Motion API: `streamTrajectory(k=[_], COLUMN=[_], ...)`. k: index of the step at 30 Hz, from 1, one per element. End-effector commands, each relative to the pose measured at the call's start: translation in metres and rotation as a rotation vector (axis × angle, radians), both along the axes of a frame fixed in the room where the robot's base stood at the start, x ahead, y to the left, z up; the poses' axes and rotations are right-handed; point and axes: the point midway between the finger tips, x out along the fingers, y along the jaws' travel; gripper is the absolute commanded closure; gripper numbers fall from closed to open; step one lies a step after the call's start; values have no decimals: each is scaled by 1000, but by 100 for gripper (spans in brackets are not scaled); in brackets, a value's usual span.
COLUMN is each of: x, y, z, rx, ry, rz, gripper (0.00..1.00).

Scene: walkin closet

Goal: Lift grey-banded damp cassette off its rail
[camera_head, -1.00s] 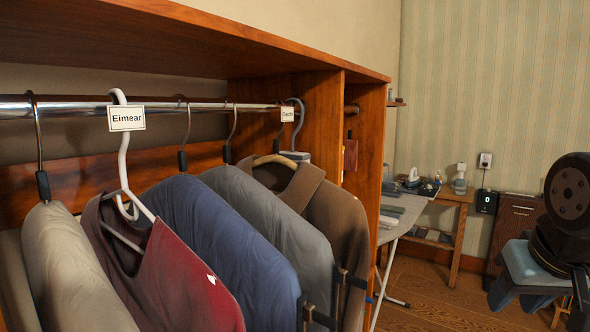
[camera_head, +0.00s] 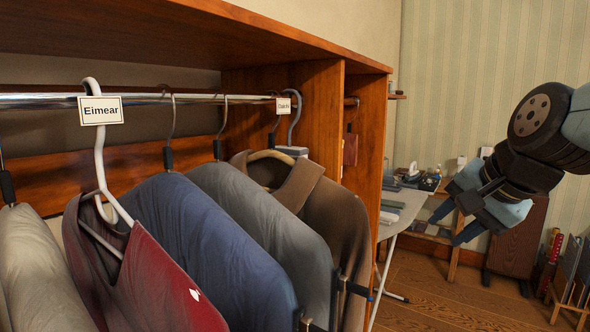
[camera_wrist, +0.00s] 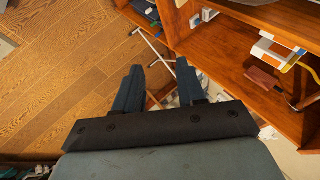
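A small white-and-grey box (camera_head: 291,151) hangs from a thick grey hook at the far end of the rail (camera_head: 200,98), close to the wooden partition. It looks like the damp cassette, though its lower part is hidden behind the brown coat (camera_head: 335,225) and its band is too small to make out. My gripper (camera_head: 448,228) is in the air to the right of the closet, well apart from the box, pointing down and left. In the wrist view its two blue-grey fingers (camera_wrist: 160,72) stand apart with nothing between them.
Several garments crowd the rail, including a red one on a white hanger tagged Eimear (camera_head: 101,110). The wooden partition (camera_head: 362,185) stands between rail and gripper. An ironing board (camera_head: 402,215) stands beyond it. In the wrist view a shelf (camera_wrist: 235,62) holds small items; open wooden floor lies left.

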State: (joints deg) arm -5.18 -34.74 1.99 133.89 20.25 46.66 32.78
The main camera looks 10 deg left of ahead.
Motion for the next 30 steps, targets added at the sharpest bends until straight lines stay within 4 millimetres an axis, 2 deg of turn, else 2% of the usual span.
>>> streamTrajectory(k=[1,6,15,18,22,26,30], x=[13,49,99,110,118,123,133], y=[18,75,169,190,207,217,232], z=[13,56,130,147,161,164,158], rx=[108,493,1105,1237,1342,1383,1387], ry=[23,149,534,659,772,823,831], rz=[-62,-294,-652,-736,-806,-838,-842], gripper=[60,60,60,60,60,60,60])
